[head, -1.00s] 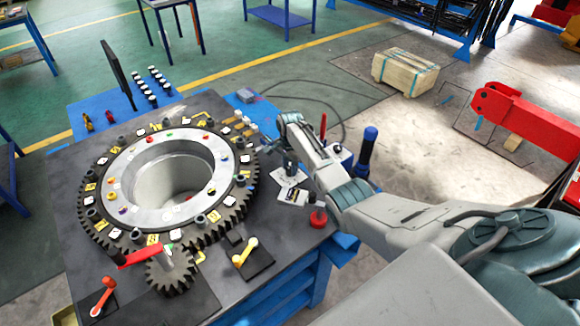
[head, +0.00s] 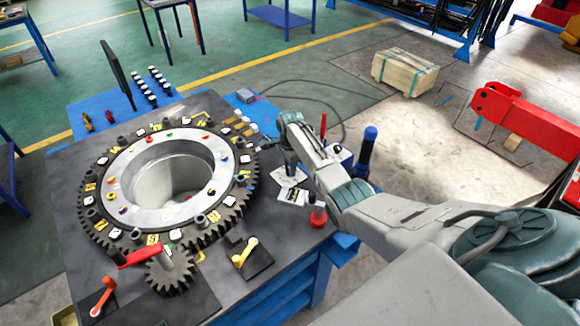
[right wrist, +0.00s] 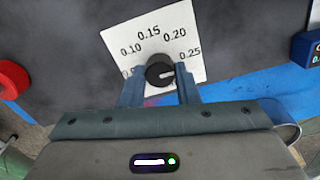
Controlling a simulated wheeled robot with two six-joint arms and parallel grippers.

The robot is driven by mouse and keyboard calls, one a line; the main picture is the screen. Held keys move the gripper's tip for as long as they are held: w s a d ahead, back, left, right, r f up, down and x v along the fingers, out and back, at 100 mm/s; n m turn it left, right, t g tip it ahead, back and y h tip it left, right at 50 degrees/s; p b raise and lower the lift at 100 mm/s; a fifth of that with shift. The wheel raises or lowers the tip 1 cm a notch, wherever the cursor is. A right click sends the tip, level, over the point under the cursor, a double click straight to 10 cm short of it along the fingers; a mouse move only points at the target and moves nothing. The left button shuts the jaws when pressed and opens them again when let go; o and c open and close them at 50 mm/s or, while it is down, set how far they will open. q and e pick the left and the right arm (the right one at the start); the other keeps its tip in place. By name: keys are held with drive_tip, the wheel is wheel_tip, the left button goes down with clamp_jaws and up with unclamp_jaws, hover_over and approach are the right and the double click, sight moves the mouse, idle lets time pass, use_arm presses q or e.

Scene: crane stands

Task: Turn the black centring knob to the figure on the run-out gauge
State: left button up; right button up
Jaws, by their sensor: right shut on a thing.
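The black centring knob (right wrist: 159,70) sits on a white dial card (right wrist: 150,22) in the right wrist view. My right gripper (right wrist: 160,88) is shut on the knob, with one finger on each side. The knob's white mark points right, a little below the figure 0.25. The card reads 0.10, 0.15, 0.20 and 0.25; a lower-left figure is partly hidden by a finger. A blue box (right wrist: 307,48), perhaps the run-out gauge, is cut off at the right edge, and its figure is not readable in full. In the head view my right gripper (head: 289,168) points down at the card (head: 285,181). My left gripper is out of view.
A large toothed ring (head: 150,240) fills the table's middle. A red round base (head: 318,219) and a second card (head: 292,197) lie near the right gripper. A blue-capped dark cylinder (head: 367,150) stands behind.

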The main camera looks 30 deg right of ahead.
drive_tip(key=shift+w+d+r, duration=0.1)
drive_tip(key=shift+w+r, duration=0.1)
drive_tip(key=shift+r, duration=0.05)
drive_tip(key=o, duration=0.7)
drive_tip(key=shift+o, duration=1.3)
drive_tip(key=shift+s+f, duration=0.15)
wheel_tip(320, 180, up, 11)
drive_tip(key=b, duration=0.3)
drive_tip(key=shift+f, duration=0.1)
